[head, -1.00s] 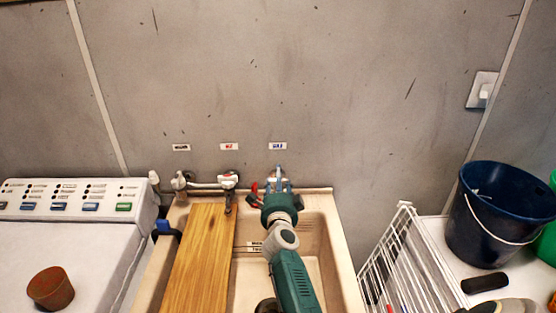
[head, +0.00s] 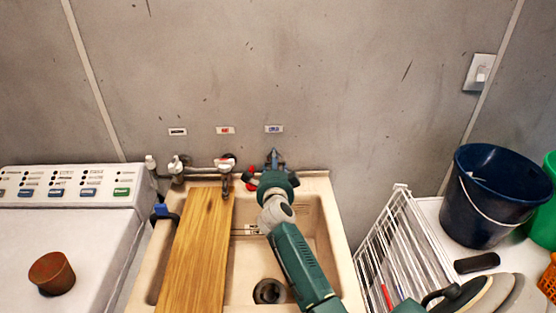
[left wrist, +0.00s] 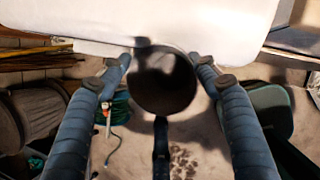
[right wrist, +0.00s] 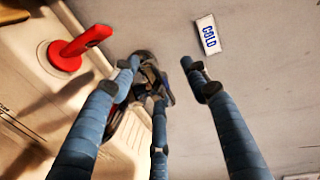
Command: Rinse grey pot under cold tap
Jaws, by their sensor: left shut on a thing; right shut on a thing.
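My right gripper (head: 275,172) is at the cold tap at the back of the sink (head: 325,225), its arm crossing the basin. In the right wrist view its blue fingers (right wrist: 160,75) close around the dark tap (right wrist: 150,88), under the "COLD" label (right wrist: 208,35). No water stream shows. In the left wrist view my left gripper (left wrist: 168,68) has a dark, round, shiny object (left wrist: 163,88) between its fingers, likely the grey pot; its full shape is hidden. My left gripper does not show in the head view.
A wooden board (head: 198,245) covers the sink's left part; the drain (head: 270,291) is open to view. A red lever (right wrist: 75,50) stands beside the tap. A brown pot (head: 51,273) is on the washer. A white rack (head: 395,250) and blue bucket (head: 495,200) are at right.

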